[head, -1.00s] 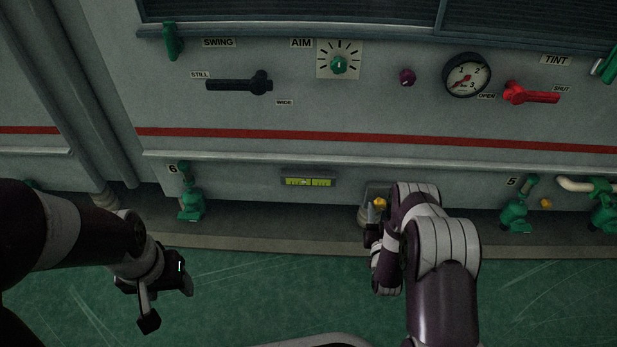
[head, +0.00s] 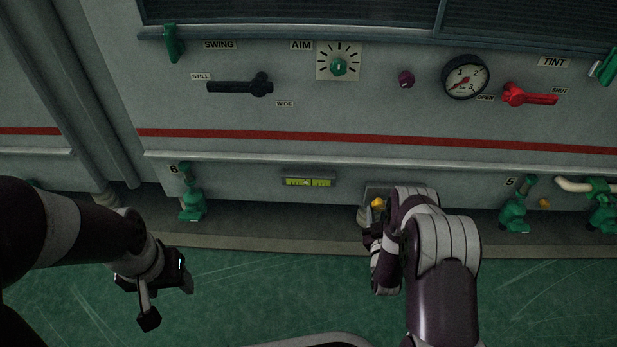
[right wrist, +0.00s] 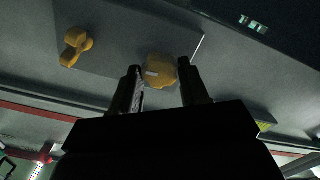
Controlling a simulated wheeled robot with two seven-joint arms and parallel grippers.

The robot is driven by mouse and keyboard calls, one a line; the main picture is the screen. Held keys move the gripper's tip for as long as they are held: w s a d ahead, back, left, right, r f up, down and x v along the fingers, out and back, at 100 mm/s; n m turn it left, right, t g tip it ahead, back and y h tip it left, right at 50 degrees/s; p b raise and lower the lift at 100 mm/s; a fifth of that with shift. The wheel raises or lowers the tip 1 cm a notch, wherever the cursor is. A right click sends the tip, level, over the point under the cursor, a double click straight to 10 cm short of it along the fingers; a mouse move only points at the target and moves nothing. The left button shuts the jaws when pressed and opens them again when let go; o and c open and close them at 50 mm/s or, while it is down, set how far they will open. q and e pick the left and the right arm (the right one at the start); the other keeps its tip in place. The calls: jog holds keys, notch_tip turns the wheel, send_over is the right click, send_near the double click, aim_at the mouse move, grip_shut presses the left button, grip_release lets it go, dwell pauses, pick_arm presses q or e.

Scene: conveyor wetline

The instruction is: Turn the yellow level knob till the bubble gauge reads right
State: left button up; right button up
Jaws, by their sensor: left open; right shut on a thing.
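The yellow level knob (right wrist: 158,70) sits between the two fingers of my right gripper (right wrist: 160,72) in the right wrist view, and the gripper is shut on it. In the head view a yellow part (head: 377,203) shows just above my right gripper (head: 373,232), which my arm partly hides. The bubble gauge (head: 307,182) is a yellow-green vial on the lower panel, left of the knob. Its bubble looks near the middle, but is too small to read exactly. My left gripper (head: 164,296) is open and empty over the green floor at the left.
Green valves stand by labels 6 (head: 191,200) and 5 (head: 516,212). Another yellow fitting (right wrist: 75,46) is left of the knob in the right wrist view.

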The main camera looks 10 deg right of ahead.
jog(key=n, duration=0.3)
jog(key=shift+n, duration=0.3)
jog(key=shift+n+p, duration=0.4)
jog(key=shift+n, duration=0.3)
jog(key=o, duration=0.7)
jog(key=shift+s, duration=0.1)
